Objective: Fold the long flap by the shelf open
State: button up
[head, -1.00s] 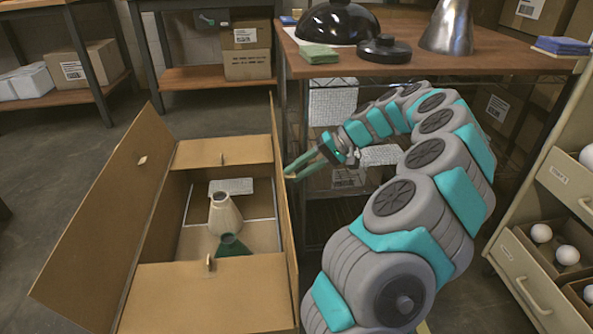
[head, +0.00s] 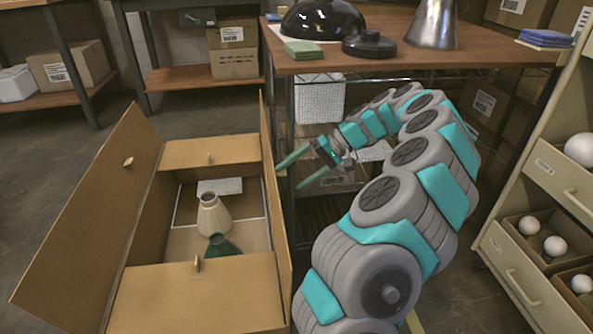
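A cardboard box (head: 147,255) stands on the floor at the left. Its long flap by the shelf (head: 273,187) stands nearly upright along the box's right side, seen almost edge-on. The opposite long flap (head: 93,215) leans outward to the left. The far short flap (head: 210,152) and near short flap (head: 200,294) lie across the box ends. My gripper (head: 288,178) is open and empty, its two green fingers spread and pointing left at the right side of the upright flap. Whether a fingertip touches the flap I cannot tell.
Inside the box are a cream cone shade (head: 214,214), a green cone shade (head: 221,244) and a pale sheet (head: 220,187). The wooden-topped shelf (head: 390,59) stands close behind my gripper. A drawer cabinet (head: 523,262) with white bulbs stands at the right.

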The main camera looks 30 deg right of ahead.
jog(key=shift+s+d+f, duration=0.1)
jog(key=shift+d+f, duration=0.05)
jog(key=shift+c, duration=1.3)
jog(key=p+v, duration=0.1)
jog(key=v, duration=0.7)
jog(key=shift+r, duration=0.35)
